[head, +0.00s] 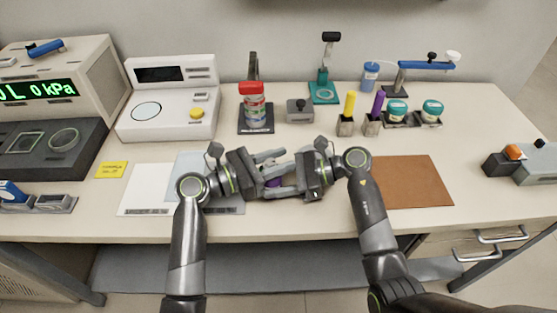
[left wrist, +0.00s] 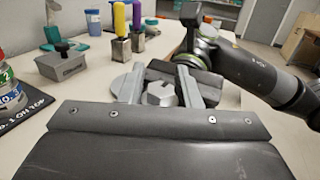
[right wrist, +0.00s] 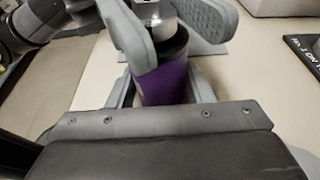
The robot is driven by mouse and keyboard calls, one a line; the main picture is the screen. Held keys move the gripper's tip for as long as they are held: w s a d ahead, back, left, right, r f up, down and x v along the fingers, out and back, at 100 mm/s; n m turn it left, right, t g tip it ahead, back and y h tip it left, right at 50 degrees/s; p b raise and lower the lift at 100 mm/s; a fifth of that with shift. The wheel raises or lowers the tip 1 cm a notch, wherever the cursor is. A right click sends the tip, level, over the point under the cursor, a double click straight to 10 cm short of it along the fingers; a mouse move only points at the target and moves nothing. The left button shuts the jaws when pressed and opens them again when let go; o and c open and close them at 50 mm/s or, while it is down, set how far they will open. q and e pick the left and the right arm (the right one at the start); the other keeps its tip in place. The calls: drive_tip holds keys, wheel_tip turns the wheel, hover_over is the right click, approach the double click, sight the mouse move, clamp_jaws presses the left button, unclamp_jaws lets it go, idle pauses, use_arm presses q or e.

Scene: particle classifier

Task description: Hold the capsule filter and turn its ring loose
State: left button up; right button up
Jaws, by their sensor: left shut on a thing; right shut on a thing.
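The capsule filter stands between my two grippers over the front middle of the table. Its purple body (right wrist: 168,82) has a dark ring (right wrist: 172,46) near the top in the right wrist view. A grey six-sided cap (left wrist: 161,94) tops it in the left wrist view. My right gripper (head: 282,180) comes from the right and is shut on the purple body, lower down. My left gripper (head: 273,170) comes from the left, higher, and is shut around the upper part at the ring. The fingers hide much of the filter, and the exact ring contact is partly covered.
A white sheet (head: 145,190) lies left and a brown mat (head: 415,182) right.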

use_arm(q)
drive_tip(key=shift+f+t, duration=0.15)
drive_tip(key=shift+t, duration=0.15)
drive_tip(key=o, duration=1)
drive_tip(key=shift+a, duration=0.1)
drive_tip(key=v, duration=1.2)
drive_tip(key=shift+c, duration=0.2)
